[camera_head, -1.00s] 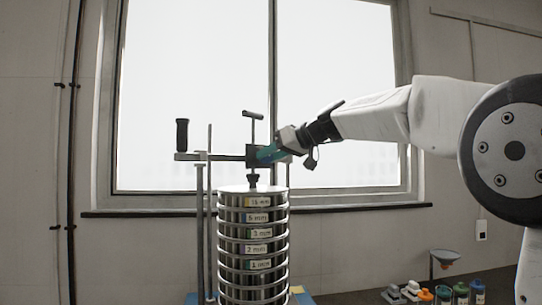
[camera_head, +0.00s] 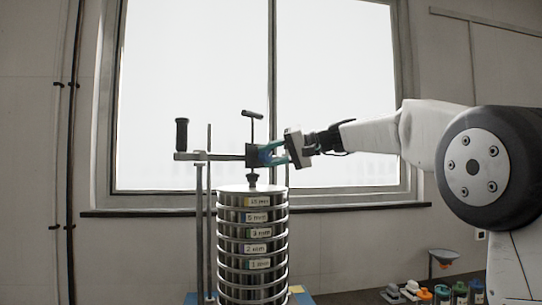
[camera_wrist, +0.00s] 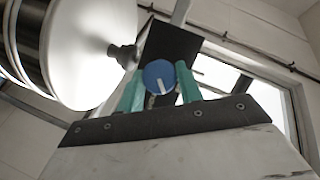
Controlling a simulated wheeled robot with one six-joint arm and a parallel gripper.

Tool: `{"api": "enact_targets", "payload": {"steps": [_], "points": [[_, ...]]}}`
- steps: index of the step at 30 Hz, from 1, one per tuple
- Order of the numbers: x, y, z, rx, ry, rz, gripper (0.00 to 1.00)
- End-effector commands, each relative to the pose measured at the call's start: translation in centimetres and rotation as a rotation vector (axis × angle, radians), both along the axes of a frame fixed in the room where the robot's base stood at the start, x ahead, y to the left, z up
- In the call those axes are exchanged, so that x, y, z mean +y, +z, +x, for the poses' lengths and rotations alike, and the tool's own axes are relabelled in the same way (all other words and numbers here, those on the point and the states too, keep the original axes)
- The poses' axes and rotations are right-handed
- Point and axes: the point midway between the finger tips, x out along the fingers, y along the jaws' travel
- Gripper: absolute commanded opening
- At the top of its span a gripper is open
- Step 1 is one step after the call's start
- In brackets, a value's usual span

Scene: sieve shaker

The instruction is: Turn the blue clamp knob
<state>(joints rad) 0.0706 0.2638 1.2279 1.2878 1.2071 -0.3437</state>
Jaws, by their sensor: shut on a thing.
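The blue clamp knob (camera_wrist: 159,77) is a round blue disc with a white line, on the end of a dark clamp block (camera_wrist: 172,42) in the wrist view. My gripper (camera_wrist: 159,92) has teal fingers, one on each side of the knob, and is shut on it. In the head view my gripper (camera_head: 272,154) meets the right end of the clamp block (camera_head: 251,155), and its fingers mostly hide the knob. The clamp arm (camera_head: 210,156) runs left from the block. A T-handled screw (camera_head: 253,128) passes down through the block above the sieve stack (camera_head: 253,240).
A black upright handle (camera_head: 182,135) stands at the clamp arm's left end. Support rods (camera_head: 200,230) rise left of the sieves. A window (camera_head: 340,80) is behind.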

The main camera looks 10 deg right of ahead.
Motion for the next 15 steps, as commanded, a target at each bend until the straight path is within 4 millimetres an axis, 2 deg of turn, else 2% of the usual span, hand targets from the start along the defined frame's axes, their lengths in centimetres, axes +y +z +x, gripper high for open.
{"api": "enact_targets", "payload": {"steps": [15], "points": [[-0.14,-0.38,0.15,0.337,-0.002,0.331,0.13]]}}
